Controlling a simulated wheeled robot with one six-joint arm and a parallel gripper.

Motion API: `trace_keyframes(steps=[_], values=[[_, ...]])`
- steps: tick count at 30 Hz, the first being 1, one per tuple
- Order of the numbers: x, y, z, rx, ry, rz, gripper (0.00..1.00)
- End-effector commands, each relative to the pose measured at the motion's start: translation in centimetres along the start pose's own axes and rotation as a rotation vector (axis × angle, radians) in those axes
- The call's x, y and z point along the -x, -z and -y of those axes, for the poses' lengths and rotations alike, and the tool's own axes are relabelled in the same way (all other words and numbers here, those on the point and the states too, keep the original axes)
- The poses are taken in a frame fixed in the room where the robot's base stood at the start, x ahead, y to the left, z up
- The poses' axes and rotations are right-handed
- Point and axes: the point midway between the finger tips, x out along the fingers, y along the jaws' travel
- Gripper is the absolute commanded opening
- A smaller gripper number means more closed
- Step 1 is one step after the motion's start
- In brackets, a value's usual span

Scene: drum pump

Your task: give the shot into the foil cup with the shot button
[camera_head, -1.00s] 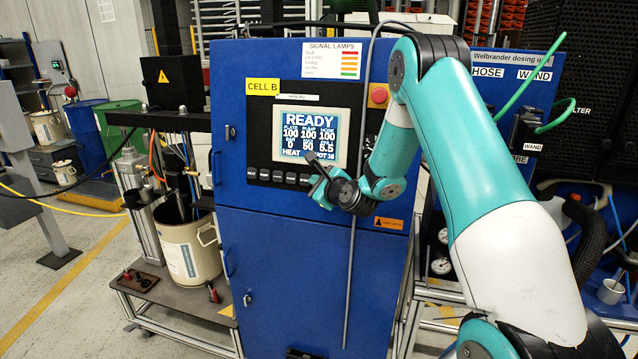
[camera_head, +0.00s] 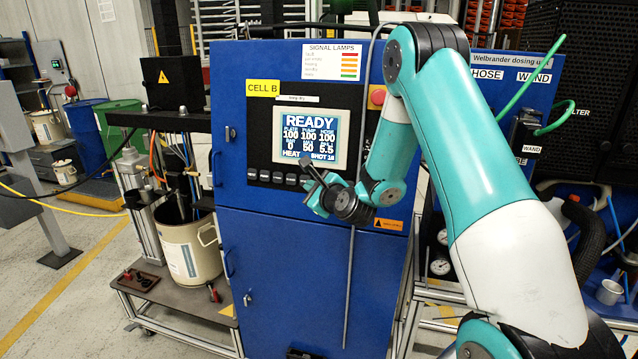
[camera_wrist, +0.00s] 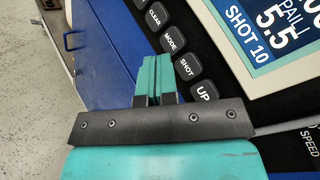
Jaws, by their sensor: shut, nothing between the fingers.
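The shot button (camera_wrist: 187,66), a dark key marked SHOT, sits in a slanted row between MODE and UP in the wrist view. My gripper (camera_wrist: 157,62) is shut and empty; its teal fingertips are just left of the SHOT key in that picture. I cannot tell the gap to the panel. In the head view my gripper (camera_head: 308,167) is at the right end of the button row, below the screen (camera_head: 310,138), and hides part of the row. The screen reads READY. A small silver cup (camera_head: 609,291) stands at the far right; I cannot tell whether it is foil.
The blue cabinet (camera_head: 290,270) carries the black control panel, with a red stop button (camera_head: 377,96) to the right of the screen. A grey wand or rod (camera_head: 349,290) hangs down its front. A pail (camera_head: 188,250) stands under the pump at left.

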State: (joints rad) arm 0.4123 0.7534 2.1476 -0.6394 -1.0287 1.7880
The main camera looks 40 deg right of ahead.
Motion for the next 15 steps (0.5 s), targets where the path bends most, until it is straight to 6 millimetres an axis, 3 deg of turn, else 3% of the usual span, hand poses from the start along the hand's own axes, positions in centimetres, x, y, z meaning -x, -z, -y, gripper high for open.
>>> trace_keyframes(steps=[7,15], values=[[1.6,-1.2,-1.1,0.000,0.000,0.001,0.00],[1.8,-1.3,-1.3,0.000,0.001,0.001,0.00]])
